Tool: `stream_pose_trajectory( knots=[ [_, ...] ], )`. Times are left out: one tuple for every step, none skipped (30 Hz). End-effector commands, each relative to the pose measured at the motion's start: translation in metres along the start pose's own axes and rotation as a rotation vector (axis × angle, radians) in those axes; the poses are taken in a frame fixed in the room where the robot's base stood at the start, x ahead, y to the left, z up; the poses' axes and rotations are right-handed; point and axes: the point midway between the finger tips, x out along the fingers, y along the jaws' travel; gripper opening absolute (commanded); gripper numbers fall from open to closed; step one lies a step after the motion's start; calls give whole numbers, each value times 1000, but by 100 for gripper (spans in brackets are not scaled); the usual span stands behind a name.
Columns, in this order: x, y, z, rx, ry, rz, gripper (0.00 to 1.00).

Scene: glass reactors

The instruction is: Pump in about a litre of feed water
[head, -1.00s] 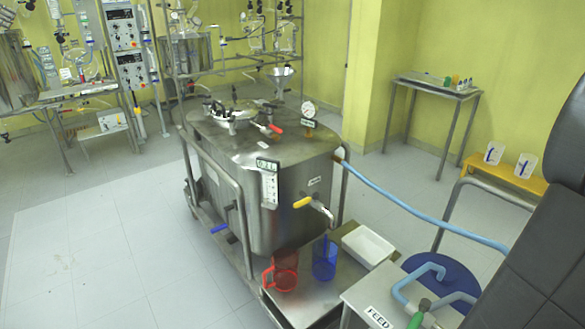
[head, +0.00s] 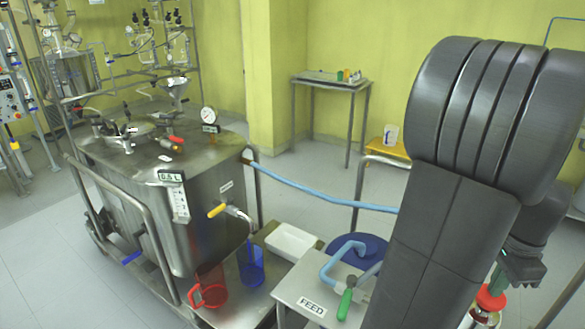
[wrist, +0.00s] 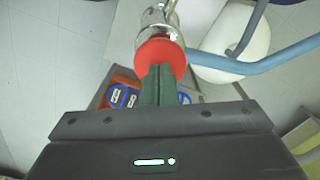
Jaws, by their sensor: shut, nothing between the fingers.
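The steel vessel (head: 205,195) stands left of centre in the head view. Its display (head: 171,176) seems to read 0.5 L. A light blue hose (head: 320,193) runs from the vessel toward the right, behind my arm. The FEED stand (head: 310,306) carries a blue pipe (head: 333,265) and a green-handled lever (head: 345,303). My gripper (wrist: 158,72) is shut and empty. Its fingertips overlap a red knob (wrist: 160,52) on a metal fitting in the wrist view; contact is unclear. The knob also shows in the head view (head: 489,300), right of the stand.
A blue drum (head: 372,245) is behind the FEED stand. An orange bin (wrist: 122,76) with blue-lidded items lies beneath my fingers. A side table (head: 330,83) stands behind.

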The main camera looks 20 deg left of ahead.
Motion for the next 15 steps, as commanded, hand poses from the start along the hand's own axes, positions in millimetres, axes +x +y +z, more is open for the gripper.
stream_pose_trajectory(
  knots=[
    [0,0,1,0,-3,2,0],
    [-2,0,1,0,-2,2,0],
    [-5,0,1,0,-2,2,0],
    [-8,0,1,0,-2,2,0],
    [-12,0,1,0,-2,2,0],
    [-17,0,0,0,-2,1,0],
    [-22,0,0,0,-2,1,0],
    [-26,0,0,0,-2,1,0],
    [-33,0,0,0,-2,1,0],
    [-37,0,0,0,-2,1,0],
    [-42,0,0,0,-1,1,0],
    [-47,0,0,0,-1,0,0],
    [-52,0,0,0,-1,0,0],
    [-56,0,0,0,-1,0,0],
    [-62,0,0,0,-1,0,0]
  ],
)
